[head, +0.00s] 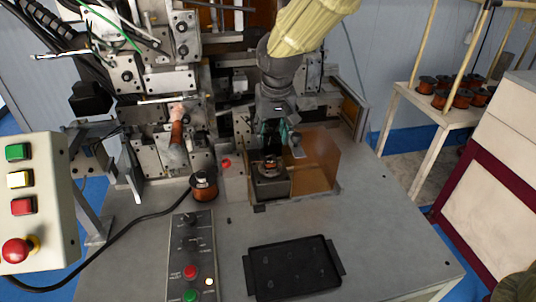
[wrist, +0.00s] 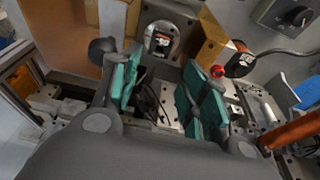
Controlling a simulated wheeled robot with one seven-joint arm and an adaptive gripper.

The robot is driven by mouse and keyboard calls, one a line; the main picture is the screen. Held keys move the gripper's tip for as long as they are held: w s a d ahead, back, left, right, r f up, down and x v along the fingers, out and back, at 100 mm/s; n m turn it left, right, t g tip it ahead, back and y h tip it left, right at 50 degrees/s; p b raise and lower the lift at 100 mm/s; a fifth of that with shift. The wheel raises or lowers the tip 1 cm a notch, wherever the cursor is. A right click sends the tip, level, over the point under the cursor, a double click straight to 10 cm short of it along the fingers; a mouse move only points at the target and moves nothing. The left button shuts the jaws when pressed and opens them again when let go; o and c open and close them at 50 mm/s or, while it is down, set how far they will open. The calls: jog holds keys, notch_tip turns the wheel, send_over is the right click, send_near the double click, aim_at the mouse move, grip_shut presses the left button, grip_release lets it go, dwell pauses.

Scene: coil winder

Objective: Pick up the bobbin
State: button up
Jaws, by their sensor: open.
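A small copper-coloured bobbin (head: 270,164) appears to sit on a dark block (head: 270,187) on the machine table. In the wrist view, the bobbin (wrist: 162,41) shows small at the top centre, in a round light opening. My gripper (head: 276,137) is just above the block in the head view and partly hides what lies behind it. In the wrist view, my gripper (wrist: 163,80) is open, with green pads apart and nothing between them. The bobbin lies beyond the fingertips, roughly in line with the gap.
A larger copper spool (head: 203,186) stands left of the block. A brown guard (head: 321,160) rises close on the right. A black tray (head: 293,268) lies in front, beside a button panel (head: 191,262). Machine parts crowd the back left; the table's front right is clear.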

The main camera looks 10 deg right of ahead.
aim_at(271, 157)
jog(key=x, duration=0.4)
jog(key=shift+p, duration=0.35)
jog(key=shift+f+p, duration=0.3)
jog(key=shift+f, duration=0.4)
jog(key=shift+p+x, duration=0.8)
jog(key=shift+x, duration=1.5)
jog(key=shift+s+d, duration=0.1)
jog(key=shift+s, duration=0.05)
jog(key=c, duration=0.7)
